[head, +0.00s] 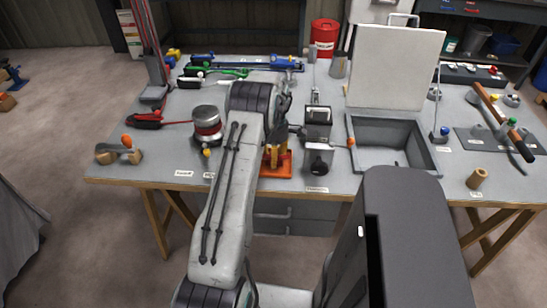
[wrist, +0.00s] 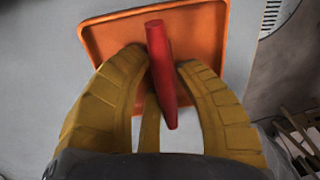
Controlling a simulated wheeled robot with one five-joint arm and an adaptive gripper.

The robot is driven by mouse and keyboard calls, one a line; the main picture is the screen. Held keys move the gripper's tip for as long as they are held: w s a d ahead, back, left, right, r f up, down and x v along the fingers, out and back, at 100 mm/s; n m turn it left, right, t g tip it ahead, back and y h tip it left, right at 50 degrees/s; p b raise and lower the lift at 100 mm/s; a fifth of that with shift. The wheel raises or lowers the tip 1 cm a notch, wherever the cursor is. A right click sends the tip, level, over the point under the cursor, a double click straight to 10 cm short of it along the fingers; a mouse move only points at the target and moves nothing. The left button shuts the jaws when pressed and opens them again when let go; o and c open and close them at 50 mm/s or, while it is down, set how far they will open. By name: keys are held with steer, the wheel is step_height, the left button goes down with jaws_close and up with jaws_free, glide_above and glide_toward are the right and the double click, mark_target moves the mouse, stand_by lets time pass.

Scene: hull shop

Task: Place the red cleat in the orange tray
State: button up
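The orange tray (head: 266,171) lies near the front edge of the workbench. In the wrist view, the tray (wrist: 108,34) fills the upper middle. The red cleat (wrist: 161,62) is a long narrow bar, seen nearly end to end between my yellow fingers. My gripper (wrist: 162,64) is shut on the cleat, with a fingertip against each side. The cleat overlaps the tray in this view; I cannot tell whether it touches the tray floor. In the head view, my gripper (head: 277,156) is over the tray, partly behind my arm, and the cleat is hidden there.
A grey bin (head: 432,163) with a raised lid (head: 394,66) stands right of the tray. A dark boxy holder (head: 318,122) and a small vise-like block (head: 318,158) stand closer. A round metal canister (head: 207,122) stands to the left.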

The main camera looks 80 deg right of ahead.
steer(key=shift+o, duration=1.1)
step_height(320, 180, up, 12)
steer(key=d+b, duration=0.1)
steer(key=b, duration=0.1)
steer(key=shift+d+r, duration=0.15)
steer(key=w+a+r+h, duration=0.1)
steer(key=w+a+r, duration=0.3)
steer(key=w, duration=0.5)
steer(key=w+a+r, duration=0.4)
steer(key=w, duration=0.5)
steer(key=w+a+r+h, duration=0.1)
steer(key=w+a+r, duration=0.1)
steer(key=w+a, duration=0.4)
steer(key=w+a+r, duration=0.2)
steer(key=w+a, duration=0.1)
steer(key=a, duration=0.6)
steer(key=w+a+r+m+t, duration=0.1)
steer(key=a+t, duration=0.1)
steer(key=a, duration=1.3)
steer(key=s+a+f, duration=0.2)
steer(key=s+a, duration=0.2)
steer(key=a, duration=0.3)
steer(key=s+a+f+m+t, duration=0.1)
steer(key=s+a, duration=0.3)
steer(key=a, duration=0.4)
steer(key=shift+s+f+y, duration=0.3)
steer(key=shift+f+y, duration=0.1)
steer(key=shift+f, duration=0.15)
